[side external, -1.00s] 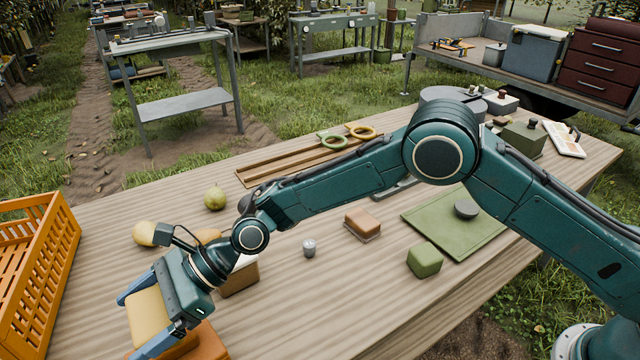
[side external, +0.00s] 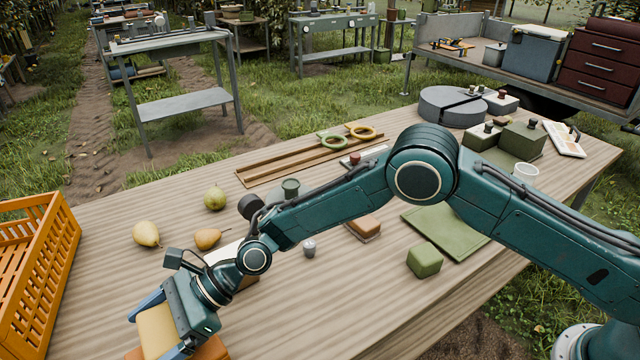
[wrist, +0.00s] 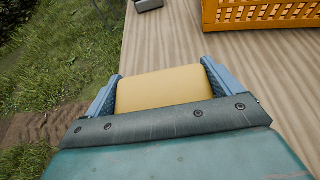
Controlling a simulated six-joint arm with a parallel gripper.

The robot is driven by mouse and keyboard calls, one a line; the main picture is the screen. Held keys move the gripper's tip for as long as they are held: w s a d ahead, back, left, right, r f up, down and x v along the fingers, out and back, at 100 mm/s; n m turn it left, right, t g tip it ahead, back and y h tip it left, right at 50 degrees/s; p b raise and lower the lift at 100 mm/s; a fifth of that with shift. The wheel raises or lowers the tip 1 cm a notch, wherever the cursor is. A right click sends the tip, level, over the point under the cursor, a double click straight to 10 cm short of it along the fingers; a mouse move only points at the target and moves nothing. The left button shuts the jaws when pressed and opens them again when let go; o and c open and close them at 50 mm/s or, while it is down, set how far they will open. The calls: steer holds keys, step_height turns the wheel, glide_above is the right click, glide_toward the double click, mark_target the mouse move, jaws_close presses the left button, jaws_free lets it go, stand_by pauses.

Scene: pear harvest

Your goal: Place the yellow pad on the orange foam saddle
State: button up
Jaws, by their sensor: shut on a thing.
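My gripper (side external: 156,333) is shut on the yellow pad (side external: 160,326), which sits between the two blue fingers. The pad also shows in the wrist view (wrist: 165,87), held across between the fingers. The orange foam saddle (side external: 213,349) shows in part at the bottom edge of the side view, beneath and beside my gripper. The rest of it is hidden by the gripper or cut off by the frame. I cannot tell whether the pad touches the saddle. The saddle is not visible in the wrist view.
An orange crate (side external: 38,270) stands at the left. Two yellowish pears (side external: 146,234) (side external: 209,239) and a green pear (side external: 215,198) lie behind my gripper. A small metal cylinder (side external: 309,247), a brown-topped block (side external: 364,227) and a green cube (side external: 424,260) stand to the right.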

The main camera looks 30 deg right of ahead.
steer(key=shift+f, duration=0.1)
steer(key=o, duration=0.7)
steer(key=shift+d+r, duration=0.35)
steer(key=shift+d, duration=0.05)
steer(key=v, duration=1.1)
steer(key=shift+d+f, duration=0.1)
